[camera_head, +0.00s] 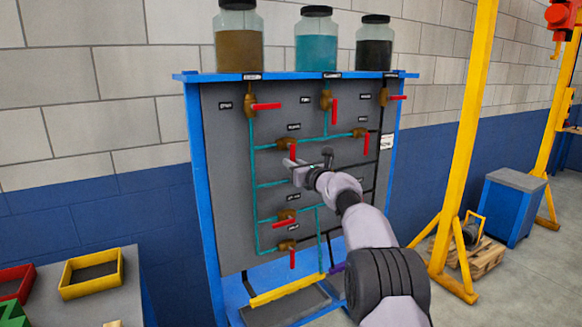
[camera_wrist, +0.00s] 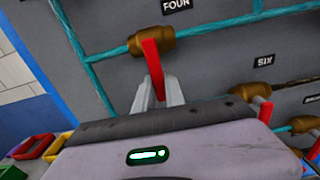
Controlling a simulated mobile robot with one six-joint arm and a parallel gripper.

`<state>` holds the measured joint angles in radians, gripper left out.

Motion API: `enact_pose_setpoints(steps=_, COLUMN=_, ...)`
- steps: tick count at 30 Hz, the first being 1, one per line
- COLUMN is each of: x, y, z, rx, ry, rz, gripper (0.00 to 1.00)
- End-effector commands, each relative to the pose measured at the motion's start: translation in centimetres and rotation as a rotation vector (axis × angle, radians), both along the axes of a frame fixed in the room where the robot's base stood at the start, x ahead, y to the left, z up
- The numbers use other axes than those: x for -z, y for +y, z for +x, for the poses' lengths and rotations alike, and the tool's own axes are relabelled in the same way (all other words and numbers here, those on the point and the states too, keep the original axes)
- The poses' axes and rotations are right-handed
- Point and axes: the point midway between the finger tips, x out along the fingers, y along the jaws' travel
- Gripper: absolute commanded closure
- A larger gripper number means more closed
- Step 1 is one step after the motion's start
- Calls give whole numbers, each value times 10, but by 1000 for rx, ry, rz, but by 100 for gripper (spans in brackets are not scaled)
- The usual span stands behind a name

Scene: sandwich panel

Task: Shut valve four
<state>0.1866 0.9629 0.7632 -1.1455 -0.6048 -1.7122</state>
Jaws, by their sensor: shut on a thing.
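Valve four has a brass body (camera_wrist: 152,42) under a label reading FOUR (camera_wrist: 176,4) in the wrist view. Its red handle (camera_wrist: 153,65) points down towards my gripper, across the teal pipe. My gripper (camera_wrist: 157,95) has a finger on each side of the handle's lower part and is shut on it. In the head view the valve four body (camera_head: 286,144) sits at the left middle of the grey panel, with its handle (camera_head: 292,152) hanging down into my gripper (camera_head: 296,168). The handle's end is partly hidden by the fingers.
Valve six (camera_wrist: 250,90) is close at the right in the wrist view, near my gripper's body. Other red-handled valves stand above (camera_head: 265,106) and below (camera_head: 286,222). Three jars top the panel, including a teal one (camera_head: 316,48). A yellow bin (camera_head: 91,286) is at lower left.

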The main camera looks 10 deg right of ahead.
Motion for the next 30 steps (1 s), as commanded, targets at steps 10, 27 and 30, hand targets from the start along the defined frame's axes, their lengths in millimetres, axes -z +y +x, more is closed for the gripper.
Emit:
enact_pose_setpoints(steps=10, x=-6, y=-2, z=0, rx=1, ry=-17, rz=-28, gripper=100)
enact_pose_setpoints(steps=27, x=-4, y=-1, z=0, rx=1, ry=-14, rz=-28, gripper=64)
enact_pose_setpoints(steps=30, x=-3, y=-2, z=-1, rx=0, ry=-13, rz=-28, gripper=64)
